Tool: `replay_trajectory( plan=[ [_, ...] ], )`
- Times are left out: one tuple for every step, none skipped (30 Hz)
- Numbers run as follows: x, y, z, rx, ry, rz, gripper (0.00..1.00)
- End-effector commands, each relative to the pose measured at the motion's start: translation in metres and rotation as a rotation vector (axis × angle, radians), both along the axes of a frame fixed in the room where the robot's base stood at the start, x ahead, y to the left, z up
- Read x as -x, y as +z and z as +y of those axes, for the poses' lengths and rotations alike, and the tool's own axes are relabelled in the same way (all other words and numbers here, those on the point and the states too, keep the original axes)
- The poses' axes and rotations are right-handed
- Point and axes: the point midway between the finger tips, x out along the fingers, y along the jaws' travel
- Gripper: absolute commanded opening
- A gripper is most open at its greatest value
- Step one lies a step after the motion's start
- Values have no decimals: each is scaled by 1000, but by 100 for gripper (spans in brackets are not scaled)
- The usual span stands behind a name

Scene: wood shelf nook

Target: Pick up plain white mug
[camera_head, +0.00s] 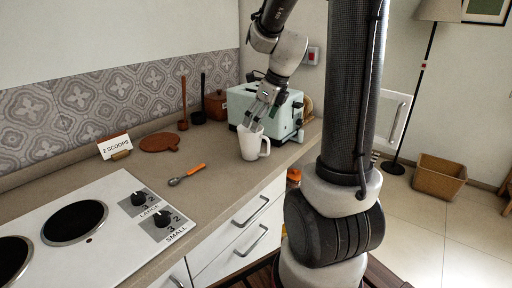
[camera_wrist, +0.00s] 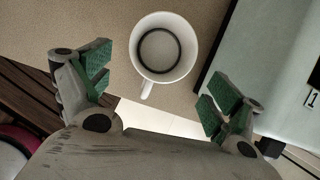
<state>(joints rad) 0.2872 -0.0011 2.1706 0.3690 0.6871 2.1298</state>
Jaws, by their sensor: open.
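The plain white mug (camera_head: 250,146) stands upright on the counter in front of the toaster, its handle to the right in the head view. My gripper (camera_head: 256,117) is just above the mug, pointing down, and partly overlaps its rim. In the wrist view the mug (camera_wrist: 184,73) is seen from above, empty, with its handle pointing toward my gripper. My gripper (camera_wrist: 160,90) is open there, with green finger pads on either side, and nothing is between them. The mug lies a little beyond the line of the fingertips, and I cannot tell the exact height gap.
A pale green toaster (camera_head: 285,112) stands close behind the mug; it also shows at the right in the wrist view (camera_wrist: 275,70). An orange-handled scoop (camera_head: 187,174), a round wooden board (camera_head: 159,142) and a "2 SCOOPS" card (camera_head: 114,146) lie left. The stove (camera_head: 110,225) is in front.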

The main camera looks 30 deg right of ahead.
Motion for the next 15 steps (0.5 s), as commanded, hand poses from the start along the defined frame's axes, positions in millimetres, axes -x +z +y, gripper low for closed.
replay_trajectory(
  plan=[
    [0, 0, 0, -15, -43, 3, 92],
    [-1, 0, 0, -23, -66, 6, 92],
    [-1, 0, 0, -32, -90, 9, 92],
    [-1, -2, 0, -38, -104, 12, 92],
    [-2, -4, 0, -41, -111, 14, 92],
    [-3, -7, 1, -44, -116, 16, 92],
    [-4, -10, 1, -44, -118, 16, 92],
    [-5, -14, 2, -45, -118, 16, 92],
    [-7, -19, 3, -45, -117, 18, 92],
    [-8, -22, 4, -45, -117, 18, 92],
    [-10, -25, 4, -44, -117, 16, 92],
    [-11, -30, 5, -45, -117, 18, 92],
    [-12, -34, 6, -44, -116, 18, 92],
    [-14, -38, 6, -43, -115, 17, 92],
    [-16, -45, 8, -43, -115, 18, 92]
  ],
)
